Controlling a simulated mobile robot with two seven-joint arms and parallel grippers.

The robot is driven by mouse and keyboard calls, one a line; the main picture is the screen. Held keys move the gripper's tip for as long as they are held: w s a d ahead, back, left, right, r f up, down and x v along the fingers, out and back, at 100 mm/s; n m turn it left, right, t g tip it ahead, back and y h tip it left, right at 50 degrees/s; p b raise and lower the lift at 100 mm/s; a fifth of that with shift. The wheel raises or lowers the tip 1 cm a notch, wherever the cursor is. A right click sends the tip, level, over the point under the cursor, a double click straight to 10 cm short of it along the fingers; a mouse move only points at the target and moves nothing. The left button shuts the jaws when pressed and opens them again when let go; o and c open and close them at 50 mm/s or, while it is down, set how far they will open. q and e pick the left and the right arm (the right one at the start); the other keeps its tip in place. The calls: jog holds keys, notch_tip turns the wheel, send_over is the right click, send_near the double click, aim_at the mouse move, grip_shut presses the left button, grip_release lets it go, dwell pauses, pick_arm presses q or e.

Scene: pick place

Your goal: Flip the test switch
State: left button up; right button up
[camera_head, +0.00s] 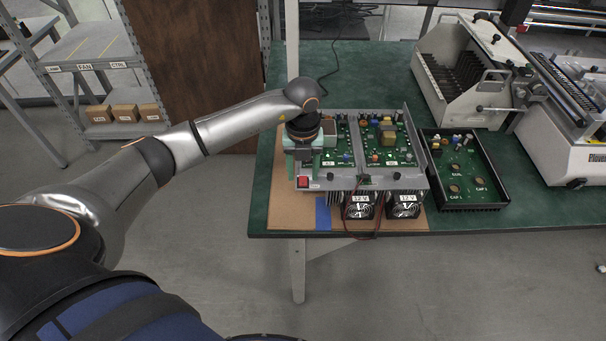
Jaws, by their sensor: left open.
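A red switch (303,182) sits at the front left corner of a metal test rig (335,183) that carries green circuit boards. My left gripper (302,160) points down over the rig's left end, just behind the red switch as seen here. It is open, and I see nothing held between its fingers. The gripper hides part of the rig's left side. I cannot tell whether the fingers touch the rig. The switch's position is too small to read. My right gripper is out of view.
A black tray (490,205) with a green board lies to the right. White machines (455,70) stand behind it. The green table (365,60) is clear behind the rig.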

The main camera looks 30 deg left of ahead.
aim_at(303, 181)
pick_arm(q)
jog(key=shift+f, duration=1.2)
grip_shut()
